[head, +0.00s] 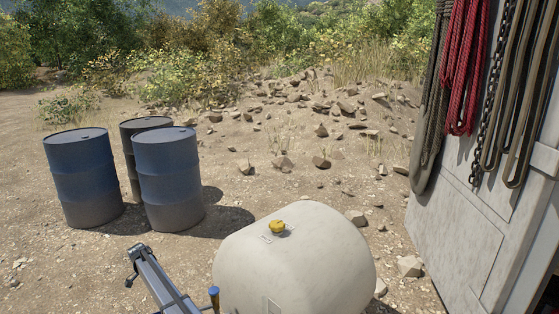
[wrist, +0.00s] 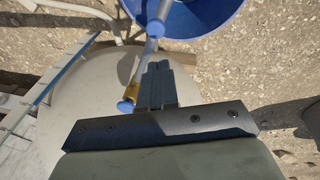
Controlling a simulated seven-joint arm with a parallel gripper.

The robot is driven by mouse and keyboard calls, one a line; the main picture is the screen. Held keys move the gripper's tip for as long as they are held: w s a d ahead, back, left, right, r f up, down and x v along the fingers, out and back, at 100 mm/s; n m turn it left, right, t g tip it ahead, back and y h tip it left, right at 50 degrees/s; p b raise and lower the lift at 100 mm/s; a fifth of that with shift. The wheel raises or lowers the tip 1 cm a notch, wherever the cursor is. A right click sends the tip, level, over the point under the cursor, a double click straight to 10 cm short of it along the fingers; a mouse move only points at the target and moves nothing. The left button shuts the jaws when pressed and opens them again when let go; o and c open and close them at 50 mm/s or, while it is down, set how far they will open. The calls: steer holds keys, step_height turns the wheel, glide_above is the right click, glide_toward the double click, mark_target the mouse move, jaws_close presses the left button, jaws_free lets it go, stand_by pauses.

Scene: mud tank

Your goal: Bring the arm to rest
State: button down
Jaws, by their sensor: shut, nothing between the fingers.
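My gripper (wrist: 157,68) shows in the wrist view, with its dark fingers together and nothing between them. A pipe or handle with blue ends and a yellow part (wrist: 133,92) lies beside the fingers, beyond them; I cannot tell whether it touches them. A pale rounded surface (wrist: 88,92) lies below, behind the gripper. In the head view the pale tank (head: 325,255) with a yellow cap (head: 277,227) stands at the bottom middle. I cannot make out my gripper in the head view.
Blue barrels (head: 168,180) and a darker one (head: 131,160) stand at the left. A grey metal bar (head: 160,280) rises at the bottom. A pale cabinet wall (head: 465,215) with hanging red ropes (head: 462,70) and chains stands right. A round blue object (wrist: 205,15) shows in the wrist view.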

steer(key=s+d+f+n+g+y, duration=0.1)
steer(key=s+d+f, duration=0.5)
steer(key=s+d, duration=1.5)
steer(key=s+d+f+n+g+y, duration=0.1)
steer(key=s+d+f+n+g, duration=0.2)
steer(key=s+d, duration=1.8)
steer(key=s+d+f+n+g+y, duration=0.1)
steer(key=s+d+f, duration=0.9)
steer(key=s+d, duration=1.1)
steer(key=d+n+g, duration=0.1)
steer(key=d+g, duration=0.1)
steer(key=d, duration=0.2)
steer(key=shift+f, duration=0.2)
